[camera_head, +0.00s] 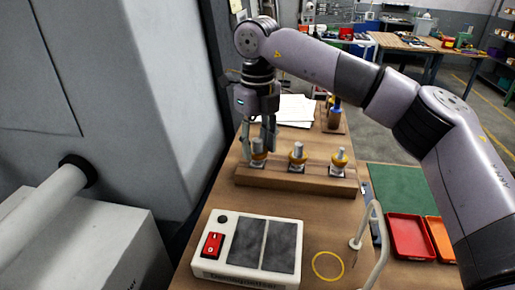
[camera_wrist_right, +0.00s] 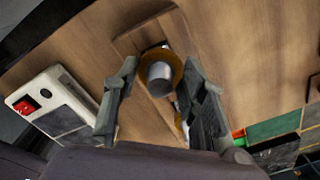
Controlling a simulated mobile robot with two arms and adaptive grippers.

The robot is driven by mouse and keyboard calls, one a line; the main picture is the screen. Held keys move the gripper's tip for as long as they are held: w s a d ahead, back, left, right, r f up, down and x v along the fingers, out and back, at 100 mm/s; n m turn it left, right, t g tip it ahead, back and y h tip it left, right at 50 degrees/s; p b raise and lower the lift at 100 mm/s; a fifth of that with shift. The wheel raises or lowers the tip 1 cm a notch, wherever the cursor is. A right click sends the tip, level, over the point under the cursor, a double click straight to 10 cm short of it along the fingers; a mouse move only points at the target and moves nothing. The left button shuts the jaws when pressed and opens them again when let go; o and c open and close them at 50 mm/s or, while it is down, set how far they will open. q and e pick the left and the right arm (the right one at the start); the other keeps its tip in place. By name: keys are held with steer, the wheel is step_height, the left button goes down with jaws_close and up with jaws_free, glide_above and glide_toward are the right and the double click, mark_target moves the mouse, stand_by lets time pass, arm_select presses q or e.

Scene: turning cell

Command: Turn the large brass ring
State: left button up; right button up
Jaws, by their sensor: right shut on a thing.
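A low wooden block (camera_head: 280,182) holds three metal posts with brass-coloured rings. My right gripper (camera_head: 258,143) is lowered over the leftmost post and shut on its brass ring (camera_head: 258,160), partly hiding it. In the right wrist view that brass ring (camera_wrist_right: 176,67) sits around a grey post (camera_wrist_right: 160,78), between the two fingers of my right gripper (camera_wrist_right: 160,70). The middle brass ring (camera_head: 298,160) and the right brass ring (camera_head: 339,160) stand apart from the gripper. I cannot tell the ring sizes apart well. My left gripper is not in view.
A white control box (camera_head: 250,222) with a red switch stands at the front, beside a flat yellow ring (camera_head: 328,266). A bent grey stand (camera_head: 372,235), red tray (camera_head: 408,237) and green mat (camera_head: 398,188) are at the right. Papers (camera_head: 295,110) lie behind the block.

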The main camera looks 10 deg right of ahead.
mark_target(257, 140)
steer(key=shift+m+b, duration=0.9)
steer(key=shift+m, duration=0.9)
steer(key=shift+r, duration=0.1)
steer(key=o, duration=1.2)
steer(key=shift+c, duration=0.2)
step_height(257, 140, up, 12)
